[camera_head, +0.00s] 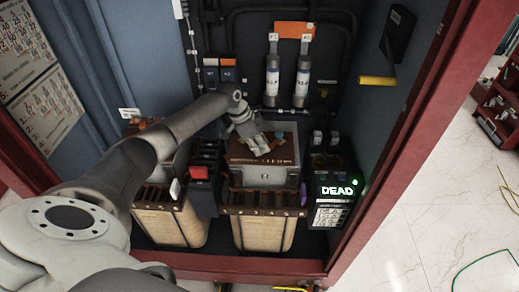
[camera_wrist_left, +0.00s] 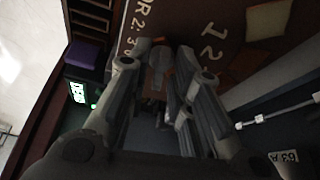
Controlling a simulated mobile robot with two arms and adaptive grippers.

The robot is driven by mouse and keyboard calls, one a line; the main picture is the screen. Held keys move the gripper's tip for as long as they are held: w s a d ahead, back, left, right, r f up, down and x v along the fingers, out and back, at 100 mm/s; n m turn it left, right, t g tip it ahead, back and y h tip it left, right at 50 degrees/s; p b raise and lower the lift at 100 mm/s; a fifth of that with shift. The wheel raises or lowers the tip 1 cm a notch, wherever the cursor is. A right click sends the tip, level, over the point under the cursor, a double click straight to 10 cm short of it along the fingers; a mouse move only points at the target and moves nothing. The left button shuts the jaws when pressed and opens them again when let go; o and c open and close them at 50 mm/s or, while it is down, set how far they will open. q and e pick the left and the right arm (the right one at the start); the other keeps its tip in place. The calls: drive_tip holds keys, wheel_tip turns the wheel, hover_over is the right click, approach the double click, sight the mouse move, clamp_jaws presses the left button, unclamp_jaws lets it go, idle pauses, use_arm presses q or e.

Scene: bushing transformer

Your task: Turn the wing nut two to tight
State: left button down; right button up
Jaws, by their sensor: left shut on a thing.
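My left gripper (camera_head: 262,146) reaches in from the left over the brown top of the transformer box (camera_head: 265,174) in the cabinet. In the left wrist view my left gripper (camera_wrist_left: 160,62) points at the brown panel, its fingers close together. It is shut on a small grey piece (camera_wrist_left: 158,66), which looks like the wing nut and is mostly hidden by the fingers. How far the nut is turned cannot be told. A small teal piece (camera_head: 279,136) shows just right of the gripper in the head view. My right gripper is in neither view.
Two bottle-like cylinders (camera_head: 272,80) stand behind the box. A black unit reading "DEAD" (camera_head: 337,190) with a green light is at the right. A yellow handle (camera_head: 377,81) juts from the right wall. A black block with a red part (camera_head: 198,173) stands left of the box.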

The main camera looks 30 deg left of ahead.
use_arm(q)
drive_tip(key=shift+m+g+b, duration=0.3)
drive_tip(key=shift+m+b, duration=0.4)
drive_tip(key=shift+m, duration=0.3)
drive_tip(key=c, duration=1.6)
unclamp_jaws()
drive_tip(key=v, duration=1.2)
drive_tip(key=shift+a, duration=0.25)
drive_tip(key=shift+w+f, duration=0.15)
